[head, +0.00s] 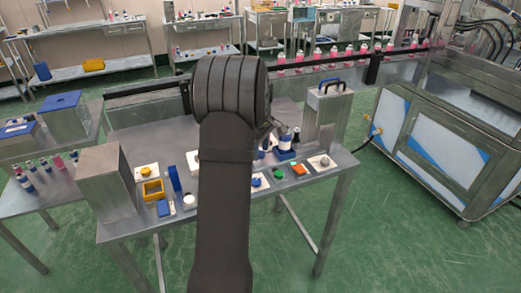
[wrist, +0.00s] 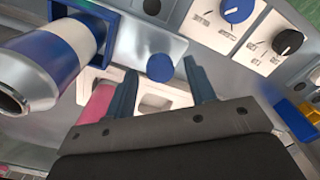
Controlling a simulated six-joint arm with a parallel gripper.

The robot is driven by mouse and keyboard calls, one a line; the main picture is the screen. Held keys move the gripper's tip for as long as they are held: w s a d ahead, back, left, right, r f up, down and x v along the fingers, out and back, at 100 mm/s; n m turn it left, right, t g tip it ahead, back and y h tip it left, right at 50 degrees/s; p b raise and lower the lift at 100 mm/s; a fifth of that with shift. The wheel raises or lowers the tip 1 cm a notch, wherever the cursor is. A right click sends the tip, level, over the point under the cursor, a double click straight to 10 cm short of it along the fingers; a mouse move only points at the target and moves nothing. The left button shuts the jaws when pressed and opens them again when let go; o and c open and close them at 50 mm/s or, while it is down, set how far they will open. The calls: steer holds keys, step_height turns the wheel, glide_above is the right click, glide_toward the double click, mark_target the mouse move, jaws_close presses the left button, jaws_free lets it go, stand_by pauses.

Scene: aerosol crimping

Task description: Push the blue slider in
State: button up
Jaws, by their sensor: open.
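The blue slider shows in the wrist view as a blue round knob (wrist: 160,67) on a grey metal bar. The bar runs to a blue square holder (wrist: 112,22), where a blue and white can (wrist: 62,48) sits. The holder also shows in the head view (head: 286,154), right of my arm, on the steel table. My gripper (wrist: 160,72) is open and its two dark blue fingers appear on either side of the knob. I cannot tell whether they touch it. In the head view my arm hides most of the gripper.
White panels with a blue dial (wrist: 236,8) and a black dial (wrist: 288,42) lie right of the fingers. A green button (head: 278,173) and an orange switch (head: 298,169) are on the table's front. A steel box (head: 326,118) stands behind at the right.

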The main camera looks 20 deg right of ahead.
steer(key=shift+f, duration=0.3)
jaws_close()
steer(key=d, duration=1.2)
steer(key=shift+d+r, duration=0.1)
steer(key=shift+d, duration=0.15)
steer(key=shift+c, duration=0.7)
jaws_free()
steer(key=shift+d, duration=0.15)
steer(key=shift+o, duration=0.7)
